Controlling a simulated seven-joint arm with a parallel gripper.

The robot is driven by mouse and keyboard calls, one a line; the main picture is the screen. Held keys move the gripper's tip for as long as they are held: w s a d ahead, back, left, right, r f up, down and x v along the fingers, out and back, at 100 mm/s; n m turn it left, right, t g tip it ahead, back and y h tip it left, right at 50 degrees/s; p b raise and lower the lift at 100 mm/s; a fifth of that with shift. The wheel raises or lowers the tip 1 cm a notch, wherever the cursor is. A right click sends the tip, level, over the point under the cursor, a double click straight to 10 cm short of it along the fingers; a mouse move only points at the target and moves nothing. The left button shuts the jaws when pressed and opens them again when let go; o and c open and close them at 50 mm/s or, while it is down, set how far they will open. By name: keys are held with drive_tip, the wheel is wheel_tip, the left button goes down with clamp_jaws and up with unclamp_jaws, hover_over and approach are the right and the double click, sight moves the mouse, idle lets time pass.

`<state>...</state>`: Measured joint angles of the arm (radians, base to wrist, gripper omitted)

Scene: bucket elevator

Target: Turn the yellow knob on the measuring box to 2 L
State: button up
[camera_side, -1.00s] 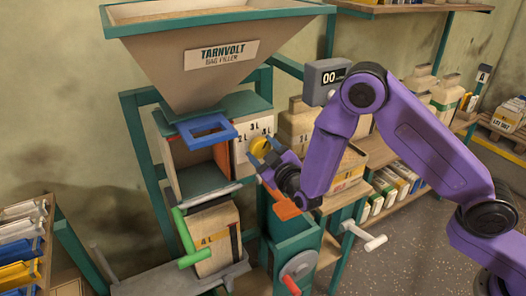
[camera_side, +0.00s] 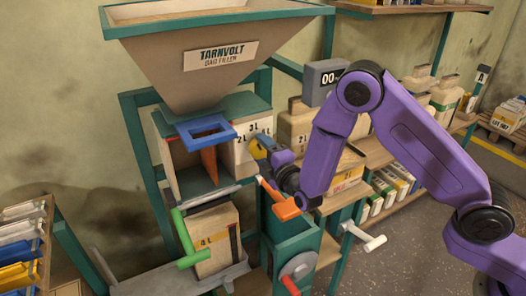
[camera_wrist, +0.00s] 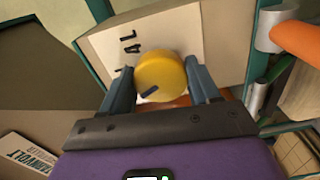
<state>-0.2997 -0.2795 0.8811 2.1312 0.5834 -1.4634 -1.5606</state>
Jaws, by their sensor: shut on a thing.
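The yellow knob (camera_wrist: 163,72) sits on the pale front panel (camera_wrist: 110,42) of the measuring box. It also shows in the side view (camera_side: 257,150), partly covered by my gripper (camera_side: 263,148). In the wrist view my gripper (camera_wrist: 162,82) is shut on the knob, one blue-grey finger on each side. A dark pointer mark on the knob points to the lower left. The panel shows 2 L, 3 L and 4 L in the side view; in the wrist view 4 L is upper left of the knob, and another label is mostly hidden by the left finger. An orange divider (camera_side: 209,166) stands inside the box.
The hopper (camera_side: 200,70) is above the box, with a blue frame (camera_side: 207,131) beneath it. A green lever (camera_side: 186,240) and a bag (camera_side: 215,240) are below. An orange handle (camera_side: 280,200) is close under my gripper. A display (camera_side: 325,80) stands behind my arm.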

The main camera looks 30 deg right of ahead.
drive_tip(key=n, duration=0.7)
drive_tip(key=shift+a, duration=0.1)
idle(0.6)
drive_tip(key=o, duration=1)
drive_tip(key=shift+o, duration=0.2)
drive_tip(key=s, duration=1.7)
drive_tip(key=shift+s, duration=0.2)
